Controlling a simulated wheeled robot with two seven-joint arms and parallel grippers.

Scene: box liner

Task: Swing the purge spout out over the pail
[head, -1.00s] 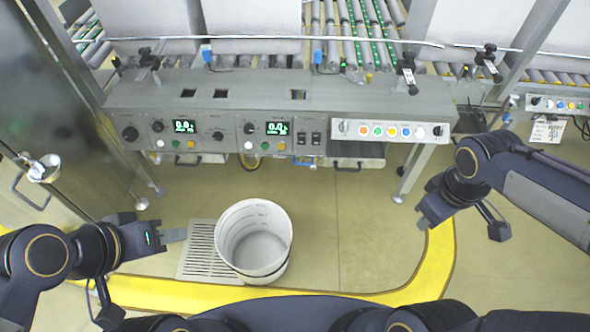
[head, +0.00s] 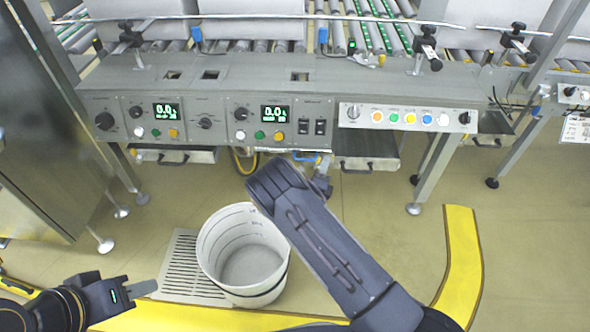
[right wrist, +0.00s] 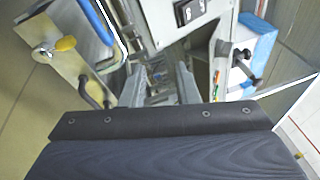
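The white pail (head: 240,228) stands on the floor in front of the console, partly over a floor grate, with its open top up. My right forearm crosses in front of the console to the pail's right. My right gripper shows in the right wrist view (right wrist: 158,88), its two grey fingers apart, under the console among metal parts. I cannot clearly tell the purge spout from these parts; a blue bent bar (head: 307,157) shows under the console there. My left gripper (head: 142,290) is low at the left, beside the grate; its finger gap cannot be made out.
The grey console (head: 220,85) with displays and buttons spans the back. Grey trays (head: 366,164) hang under it. A steel cabinet (head: 40,120) stands at the left. The floor grate (head: 182,268) lies left of the pail. Yellow floor marking (head: 460,260) curves at the right.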

